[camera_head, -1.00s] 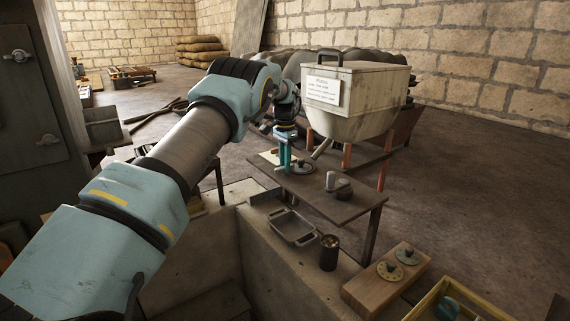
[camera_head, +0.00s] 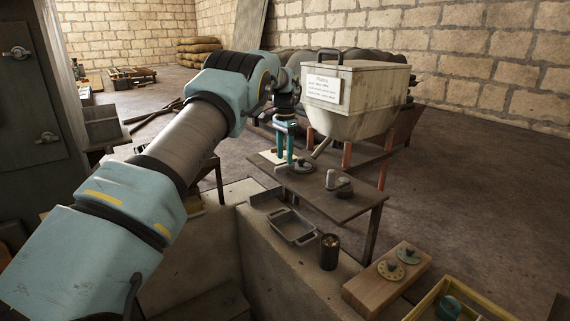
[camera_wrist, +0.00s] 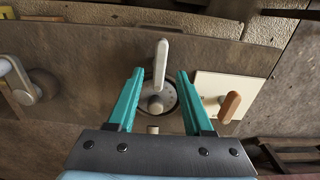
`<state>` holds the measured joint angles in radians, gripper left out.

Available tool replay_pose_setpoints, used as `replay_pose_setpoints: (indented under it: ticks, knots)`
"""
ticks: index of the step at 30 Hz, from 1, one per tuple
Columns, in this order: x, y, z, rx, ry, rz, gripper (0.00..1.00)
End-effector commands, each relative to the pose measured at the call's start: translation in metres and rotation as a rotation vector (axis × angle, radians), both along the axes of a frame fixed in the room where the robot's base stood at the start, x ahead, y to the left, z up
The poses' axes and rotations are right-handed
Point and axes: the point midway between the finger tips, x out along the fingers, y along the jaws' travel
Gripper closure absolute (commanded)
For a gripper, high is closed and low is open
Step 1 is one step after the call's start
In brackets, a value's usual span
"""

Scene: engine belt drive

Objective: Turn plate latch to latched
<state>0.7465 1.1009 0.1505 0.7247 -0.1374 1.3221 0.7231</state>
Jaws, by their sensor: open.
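My gripper (camera_wrist: 157,90) is open above the low dark table, its two teal fingers apart and pointing at the tabletop. In the wrist view a pale upright lever (camera_wrist: 161,62) on a round grey dial-like base (camera_wrist: 168,98) shows between and beyond the fingers, with no contact visible. To its right is a cream square plate (camera_wrist: 207,84) with an orange-brown handle (camera_wrist: 230,106). I cannot tell for certain which of these is the plate latch. In the head view my gripper (camera_head: 286,147) is over the table's left part, beside the round base (camera_head: 303,166).
A grey knob (camera_wrist: 44,84) stands on the table to the left in the wrist view. In the head view a big cream bin (camera_head: 352,100) with a label stands behind the table (camera_head: 345,208). A metal tray (camera_head: 291,226), a dark cup (camera_head: 329,252) and a wooden block (camera_head: 386,276) lie in front.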

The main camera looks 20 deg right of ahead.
Motion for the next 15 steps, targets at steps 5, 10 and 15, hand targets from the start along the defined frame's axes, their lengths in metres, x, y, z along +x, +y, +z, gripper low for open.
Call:
replay_pose_setpoints:
  ticks: [5,10,15]
  knots:
    - [0.001,-0.001,0.035,-0.005,-0.002,0.0,0.49]
    - [0.001,-0.001,0.064,-0.003,-0.002,0.0,0.49]
    - [0.0,0.0,0.077,-0.001,0.0,0.0,0.49]
